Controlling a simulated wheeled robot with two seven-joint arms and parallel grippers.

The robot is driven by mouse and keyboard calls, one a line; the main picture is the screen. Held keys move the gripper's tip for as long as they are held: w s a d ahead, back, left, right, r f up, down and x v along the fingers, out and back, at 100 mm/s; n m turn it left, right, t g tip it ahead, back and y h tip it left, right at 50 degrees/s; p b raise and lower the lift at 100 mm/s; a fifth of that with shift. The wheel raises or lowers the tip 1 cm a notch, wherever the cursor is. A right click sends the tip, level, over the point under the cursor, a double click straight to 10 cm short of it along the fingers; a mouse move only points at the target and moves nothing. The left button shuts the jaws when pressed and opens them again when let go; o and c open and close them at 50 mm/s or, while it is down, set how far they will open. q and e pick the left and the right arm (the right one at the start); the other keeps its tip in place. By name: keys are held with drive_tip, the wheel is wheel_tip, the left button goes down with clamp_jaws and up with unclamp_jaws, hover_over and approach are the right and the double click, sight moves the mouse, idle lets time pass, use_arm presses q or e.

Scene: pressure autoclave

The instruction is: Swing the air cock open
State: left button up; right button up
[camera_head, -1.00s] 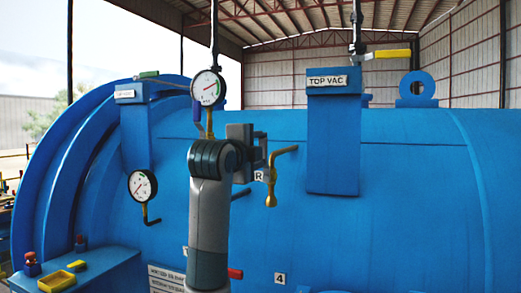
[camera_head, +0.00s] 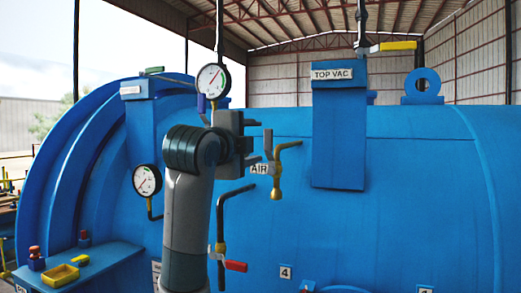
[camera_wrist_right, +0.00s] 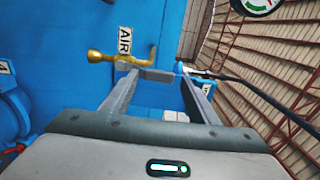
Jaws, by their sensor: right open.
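The air cock is a brass fitting (camera_head: 276,172) beside the AIR label (camera_head: 259,168) on the blue vessel. A short grey upright bar (camera_head: 268,140), apparently its lever, stands just left of the brass bend. My right gripper (camera_head: 251,143) is open, just left of that bar, with a small gap in the head view. In the right wrist view the fingers (camera_wrist_right: 160,90) are spread, with the grey bar (camera_wrist_right: 157,75) between the tips and the brass fitting (camera_wrist_right: 108,58) beyond. Contact cannot be told. My left gripper is not in view.
A red-handled valve (camera_head: 235,266) is below on a dark pipe. The TOP VAC box (camera_head: 339,130) rises to the right, with a yellow handle (camera_head: 397,46) above.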

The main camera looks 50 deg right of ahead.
drive_tip(key=b+v, duration=0.3)
drive_tip(key=v, duration=0.7)
drive_tip(key=shift+w+a+f, duration=0.1)
